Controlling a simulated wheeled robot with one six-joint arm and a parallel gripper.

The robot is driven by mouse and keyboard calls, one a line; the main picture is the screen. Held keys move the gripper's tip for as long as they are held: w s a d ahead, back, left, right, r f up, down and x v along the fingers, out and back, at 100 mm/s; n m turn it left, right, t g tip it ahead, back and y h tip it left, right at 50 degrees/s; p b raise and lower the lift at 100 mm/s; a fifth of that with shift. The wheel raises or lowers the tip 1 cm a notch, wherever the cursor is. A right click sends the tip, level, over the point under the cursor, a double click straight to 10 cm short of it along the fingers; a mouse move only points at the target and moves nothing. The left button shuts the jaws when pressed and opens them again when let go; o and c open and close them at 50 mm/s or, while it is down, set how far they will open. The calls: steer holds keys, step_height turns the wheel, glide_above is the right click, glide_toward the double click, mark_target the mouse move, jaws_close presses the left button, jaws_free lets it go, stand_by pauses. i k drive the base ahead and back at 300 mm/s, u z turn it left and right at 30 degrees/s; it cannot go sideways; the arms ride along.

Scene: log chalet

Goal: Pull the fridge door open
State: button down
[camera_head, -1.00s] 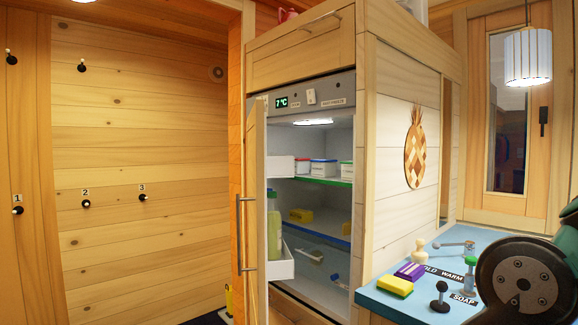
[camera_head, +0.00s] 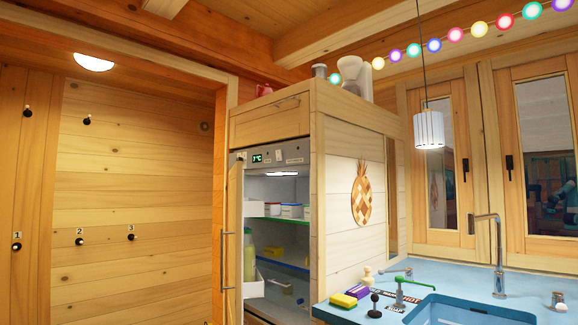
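The fridge (camera_head: 276,156) is built into a wooden cabinet left of the counter. Its door (camera_head: 234,240) stands swung open to the left and is seen nearly edge-on, with a long vertical metal handle (camera_head: 223,262) on its outer face. Inside show a green-edged shelf (camera_head: 272,219) with several tubs, a blue-edged shelf, and a white door bin (camera_head: 253,288) with a greenish bottle (camera_head: 249,262) above it. The control panel reads 7 °C. My gripper is not in view.
A blue counter (camera_head: 460,272) with a sink (camera_head: 470,311) and a tall tap (camera_head: 497,255) fills the lower right. A yellow sponge (camera_head: 343,300) and small knobs stand at its near edge. A lamp (camera_head: 429,130) hangs above. The hooked wooden wall (camera_head: 130,200) is at left.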

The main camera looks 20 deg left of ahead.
mark_target(240, 208)
steer(key=u, duration=0.55)
steer(key=i, duration=0.4)
steer(key=u, duration=0.8)
steer(key=i, duration=0.65)
steer(key=u, duration=0.2)
